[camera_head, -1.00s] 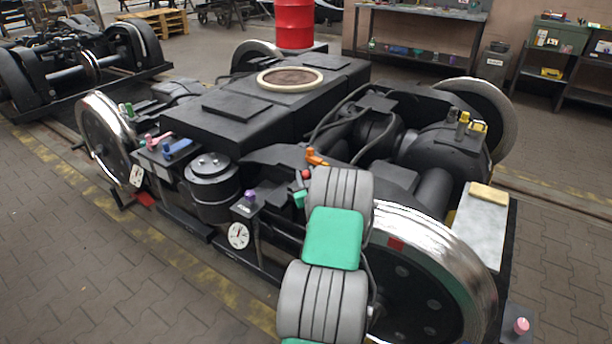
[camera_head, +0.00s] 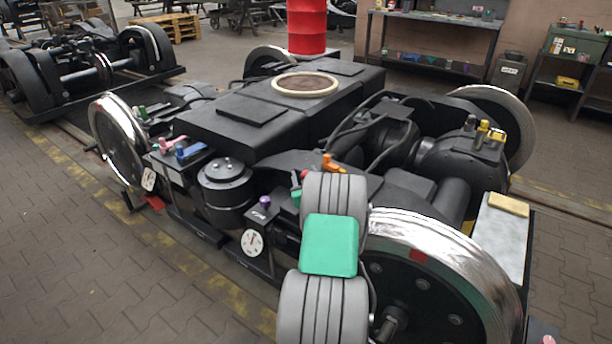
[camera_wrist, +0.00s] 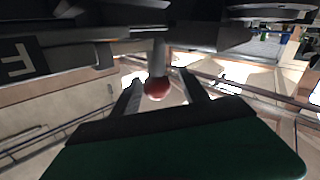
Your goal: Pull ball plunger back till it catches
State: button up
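The ball plunger shows in the wrist view as a red ball (camera_wrist: 158,88) on a short grey rod, under a dark structure. My gripper (camera_wrist: 161,84) has its two dark fingers spread, one on each side of the ball. The ball sits between them near the fingertips. A gap shows at the right finger; at the left finger I cannot tell whether they touch. In the head view my grey and green arm reaches over the bogie's front side and largely hides the gripper. A small red spot (camera_head: 304,174) shows beside the arm; I cannot tell whether it is the ball.
The black bogie (camera_head: 245,116) fills the middle, with a shiny wheel (camera_head: 470,262) right of my arm. A round gauge (camera_head: 252,243), a purple knob (camera_head: 265,202) and an orange handle (camera_head: 331,163) are near the arm. Paved floor (camera_head: 80,255) is free at the left.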

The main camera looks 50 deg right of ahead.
jog(key=shift+s+a, duration=0.1)
jog(key=v, duration=0.7)
jog(key=shift+s+a, duration=0.2)
